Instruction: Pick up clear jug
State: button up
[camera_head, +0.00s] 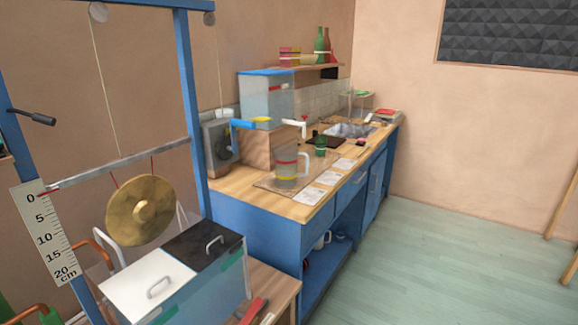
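The clear jug (287,168) stands upright near the front edge of the wooden worktop, on a flat board or tray (262,184). It is see-through, with a red band near its upper part and a handle on its right side. My gripper is not in view, and nothing is seen touching the jug.
A wooden box (262,147) stands behind the jug, with a clear tank (266,97) above it. White cards (308,195) lie right of the jug, and a green cup (321,143) stands beyond. A blue frame (190,100) with a hanging gong (141,210) is at left. The floor (450,220) is clear.

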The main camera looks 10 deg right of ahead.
aim_at(284, 157)
jog(key=u, duration=0.4)
jog(key=i+l+u, duration=0.75)
jog(key=i+l, duration=0.2)
jog(key=l, duration=0.15)
jog(key=i+l+u, duration=0.1)
jog(key=l, duration=0.25)
jog(key=i+l, duration=0.5)
jog(key=l, duration=0.25)
jog(key=i+l+u, duration=0.1)
jog(key=l, duration=0.25)
jog(key=i, duration=0.1)
